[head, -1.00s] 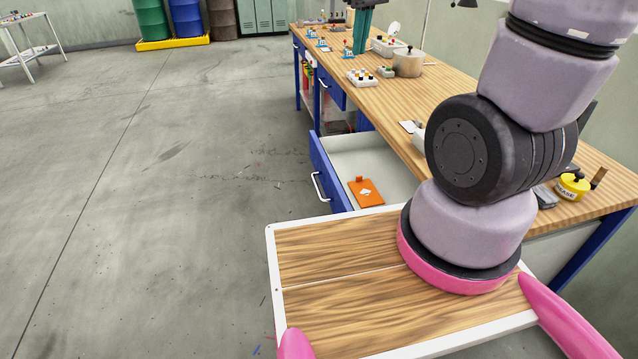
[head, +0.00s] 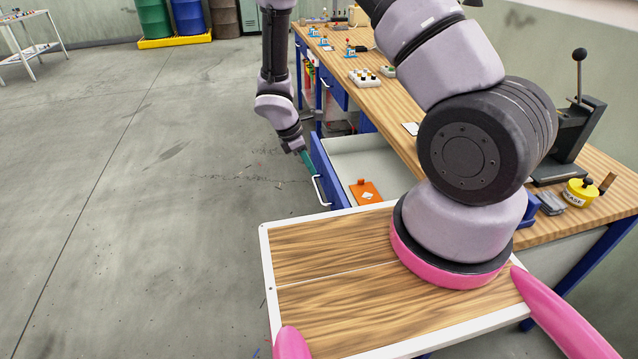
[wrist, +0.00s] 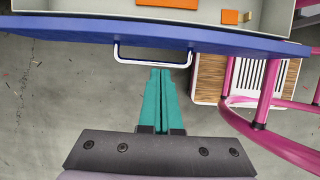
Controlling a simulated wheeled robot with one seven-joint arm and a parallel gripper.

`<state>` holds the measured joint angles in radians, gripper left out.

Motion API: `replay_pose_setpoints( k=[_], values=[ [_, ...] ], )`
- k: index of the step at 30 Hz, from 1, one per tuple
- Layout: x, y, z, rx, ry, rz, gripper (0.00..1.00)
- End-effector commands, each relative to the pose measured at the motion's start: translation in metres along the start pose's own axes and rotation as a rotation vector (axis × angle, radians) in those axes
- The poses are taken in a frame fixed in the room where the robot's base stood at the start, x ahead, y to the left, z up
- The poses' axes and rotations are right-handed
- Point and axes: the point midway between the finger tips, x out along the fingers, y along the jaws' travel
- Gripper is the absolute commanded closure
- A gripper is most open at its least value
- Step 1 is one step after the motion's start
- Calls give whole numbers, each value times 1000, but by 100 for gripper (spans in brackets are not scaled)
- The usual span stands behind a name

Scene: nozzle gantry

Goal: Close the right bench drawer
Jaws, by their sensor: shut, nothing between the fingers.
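The right bench drawer is pulled out from the bench; its blue front (head: 325,165) and grey interior show in the head view. A white bar handle (head: 318,187) is on the front; it also shows in the wrist view (wrist: 153,62). An orange tagged item (head: 365,192) lies inside the drawer. My gripper (head: 309,160) has teal fingers and is outside the drawer, by its front. In the wrist view my gripper (wrist: 160,72) is shut and empty, with its tips close to the middle of the handle. I cannot tell whether they touch.
The wooden bench top (head: 400,105) holds a button box (head: 364,77), a yellow grease tin (head: 580,191) and a black lever press (head: 575,135). Another blue drawer (head: 333,88) is farther along the bench. The floor (head: 170,200) left of the drawer is clear.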

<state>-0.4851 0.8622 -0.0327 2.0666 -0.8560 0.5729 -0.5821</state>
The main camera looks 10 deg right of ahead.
Motion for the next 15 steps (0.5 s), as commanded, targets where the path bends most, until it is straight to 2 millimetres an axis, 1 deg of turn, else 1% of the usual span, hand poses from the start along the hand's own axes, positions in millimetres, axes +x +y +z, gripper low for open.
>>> replay_pose_setpoints(
  k=[5, 12, 15],
  values=[
    [22, -1, 0, -2, -3, -3, 100],
    [66, -1, 0, -2, -2, -2, 100],
    [81, -1, 1, 0, -2, -2, 100]
  ],
)
